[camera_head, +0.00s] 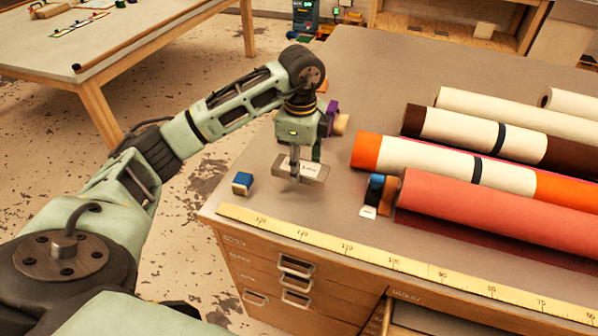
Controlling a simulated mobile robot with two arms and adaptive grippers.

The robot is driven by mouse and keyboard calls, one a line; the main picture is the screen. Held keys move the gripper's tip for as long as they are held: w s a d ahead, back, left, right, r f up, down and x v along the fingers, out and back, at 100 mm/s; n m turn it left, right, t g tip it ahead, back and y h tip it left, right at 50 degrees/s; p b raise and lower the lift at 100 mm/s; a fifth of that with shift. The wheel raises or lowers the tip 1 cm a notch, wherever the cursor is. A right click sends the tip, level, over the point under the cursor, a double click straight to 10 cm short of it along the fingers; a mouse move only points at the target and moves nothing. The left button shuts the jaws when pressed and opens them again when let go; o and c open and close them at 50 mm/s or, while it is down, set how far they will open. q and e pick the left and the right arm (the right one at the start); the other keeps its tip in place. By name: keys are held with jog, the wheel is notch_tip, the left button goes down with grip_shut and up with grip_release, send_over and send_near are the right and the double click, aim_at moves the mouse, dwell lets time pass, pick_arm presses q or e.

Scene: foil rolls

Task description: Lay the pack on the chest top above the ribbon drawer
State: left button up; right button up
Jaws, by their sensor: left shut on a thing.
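My left gripper (301,163) is shut on a small grey pack (317,174) with a white label, whose print is too small to read. The gripper points down over the left part of the chest top (340,222). I cannot tell whether the pack touches the top or hangs just above it. The chest front shows several wooden drawers (270,271) with metal handles and small labels below the front edge. The labels are too small to read, so I cannot tell which is the ribbon drawer. My right gripper is out of view.
A yellow measuring tape (360,252) runs along the front edge. A blue block (242,183) lies left of the pack; a purple item (332,113) stands behind the gripper. Small coloured pieces (376,187) and large foil rolls (490,205) lie to the right. Another table (110,45) stands back left.

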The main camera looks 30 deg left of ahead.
aim_at(299, 187)
pick_arm(q)
jog(key=shift+s+f+p, duration=0.2)
jog(key=shift+f+p, duration=0.1)
jog(key=shift+f, duration=0.3)
notch_tip(299, 187, down, 2)
jog(key=shift+w+f+p, duration=0.1)
jog(key=shift+f+p, duration=0.15)
jog(key=shift+p, duration=0.15)
jog(key=shift+a+f, duration=0.1)
jog(key=shift+f, duration=0.35)
jog(key=o, duration=1.2)
jog(key=shift+o, duration=0.2)
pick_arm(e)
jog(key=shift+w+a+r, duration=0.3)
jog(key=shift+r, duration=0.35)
